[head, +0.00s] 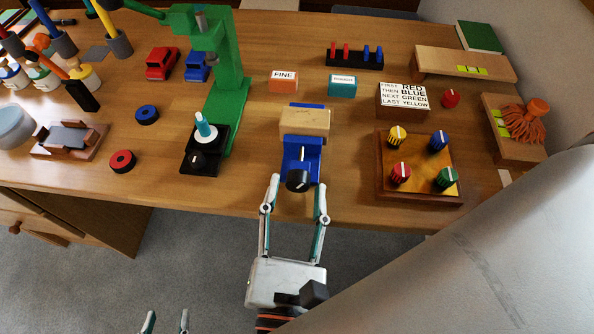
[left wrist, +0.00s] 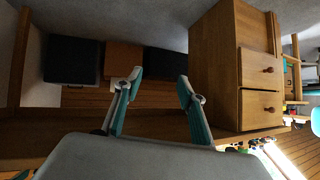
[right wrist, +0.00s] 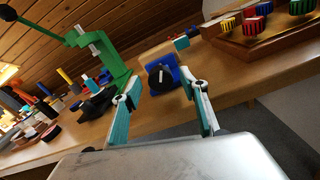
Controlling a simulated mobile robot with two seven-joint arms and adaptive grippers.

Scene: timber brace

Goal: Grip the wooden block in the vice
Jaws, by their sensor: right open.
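The blue vice (head: 300,150) stands near the front edge of the table. The light wooden block (head: 305,121) sits in it, between its blue back and front parts; I cannot tell whether the jaws touch the block. The vice's black knob (head: 298,180) with a white mark faces me. My right gripper (head: 297,187) is open and empty, its fingers on either side of the knob at the table edge. In the right wrist view the knob (right wrist: 160,76) shows between the fingers, with the block (right wrist: 181,43) behind. My left gripper (head: 167,320) is open and empty, low and away from the table.
A green drill press (head: 222,75) stands left of the vice. A wooden board with coloured knobs (head: 419,190) lies to the right. FINE (head: 284,82) and ROUGH (head: 342,85) blocks are behind. In the left wrist view, a wooden drawer cabinet (left wrist: 220,70) is close by.

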